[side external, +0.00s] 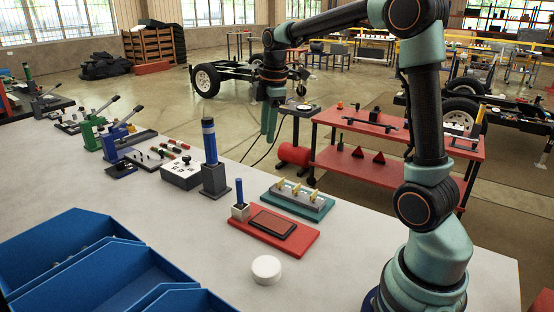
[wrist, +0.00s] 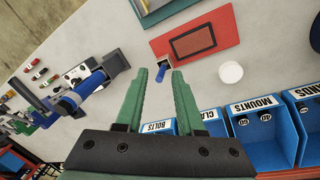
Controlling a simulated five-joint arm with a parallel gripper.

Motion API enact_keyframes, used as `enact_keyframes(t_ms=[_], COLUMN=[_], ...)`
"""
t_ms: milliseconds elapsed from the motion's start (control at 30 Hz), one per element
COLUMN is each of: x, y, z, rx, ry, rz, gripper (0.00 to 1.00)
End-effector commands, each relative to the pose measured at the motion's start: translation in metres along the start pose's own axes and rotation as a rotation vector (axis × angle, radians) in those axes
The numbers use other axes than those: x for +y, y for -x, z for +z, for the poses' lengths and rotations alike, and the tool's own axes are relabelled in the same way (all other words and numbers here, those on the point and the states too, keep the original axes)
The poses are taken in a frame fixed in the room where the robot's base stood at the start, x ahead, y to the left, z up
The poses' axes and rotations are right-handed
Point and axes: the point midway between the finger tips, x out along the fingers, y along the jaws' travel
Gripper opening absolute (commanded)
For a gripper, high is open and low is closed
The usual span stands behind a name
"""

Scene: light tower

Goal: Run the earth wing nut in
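Several brass wing-shaped pieces stand in a row on a grey block on a teal base (side external: 318,214) in the side external view. I take them for wing nuts (side external: 297,190), but cannot tell which is the earth one. The teal base's edge also shows at the top of the wrist view (wrist: 150,18). My gripper (side external: 269,136) hangs fingers down, high above the bench, apart from the row. In the wrist view its fingers (wrist: 159,74) are spread with nothing held. A small blue-topped peg (wrist: 160,75) shows beyond them, well below.
A red board (side external: 268,238) with a dark panel lies in front of the teal base, the peg's pale block (side external: 240,211) at its corner. A white disc (side external: 266,269) lies nearer. A tall blue-topped post (side external: 211,160) stands left. Blue bins (side external: 110,278) fill the front left.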

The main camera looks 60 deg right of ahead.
Motion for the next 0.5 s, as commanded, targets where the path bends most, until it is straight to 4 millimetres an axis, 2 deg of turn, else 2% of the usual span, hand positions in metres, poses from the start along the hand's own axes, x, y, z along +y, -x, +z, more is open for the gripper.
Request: enact_keyframes(t_ms=[33, 200, 400, 500], x=[0.013, 0.045, 0.065, 0.069], y=[-0.012, -0.048, -0.081, -0.089], z=[0.009, 0.039, 0.068, 0.074], rx=[-0.009, -0.017, -0.001, 0.005], ry=[0.059, 0.291, 0.488, 0.538], rz=[-0.026, -0.099, -0.159, -0.172], gripper=[0.38, 0.38, 0.38, 0.38])
